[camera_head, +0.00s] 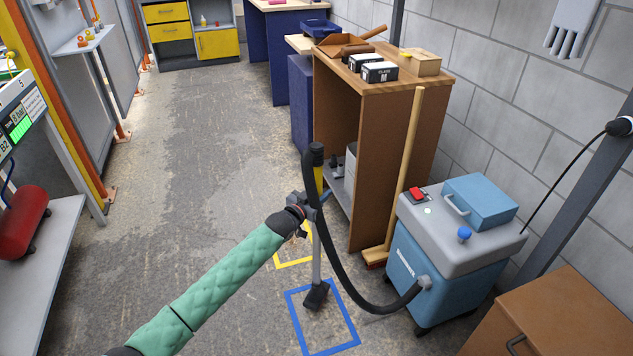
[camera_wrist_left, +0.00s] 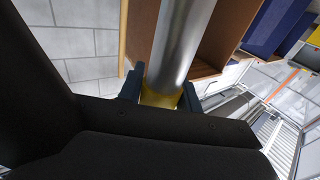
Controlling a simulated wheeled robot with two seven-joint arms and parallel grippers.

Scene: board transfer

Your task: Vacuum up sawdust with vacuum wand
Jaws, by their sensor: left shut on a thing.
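The vacuum wand (camera_head: 316,255) is a grey tube with a black grip at its top and a dark floor nozzle (camera_head: 316,294) at its foot. It stands nearly upright, its nozzle at the floor within the blue marked rectangle (camera_head: 350,343). My left gripper (camera_head: 314,200) is shut around the upper part of the wand. In the left wrist view the metal tube (camera_wrist_left: 183,45) runs between the two fingers (camera_wrist_left: 160,92). A black hose (camera_head: 338,273) links the wand to the blue and grey vacuum (camera_head: 430,275). My right gripper is not in view.
A yellow marked outline (camera_head: 294,262) lies behind the blue one. A brown shelf unit (camera_head: 385,165) with boxes on top stands behind the vacuum, a broom (camera_head: 405,165) leaning on it. A wooden cabinet (camera_head: 560,318) is at lower right. The floor at left centre is clear.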

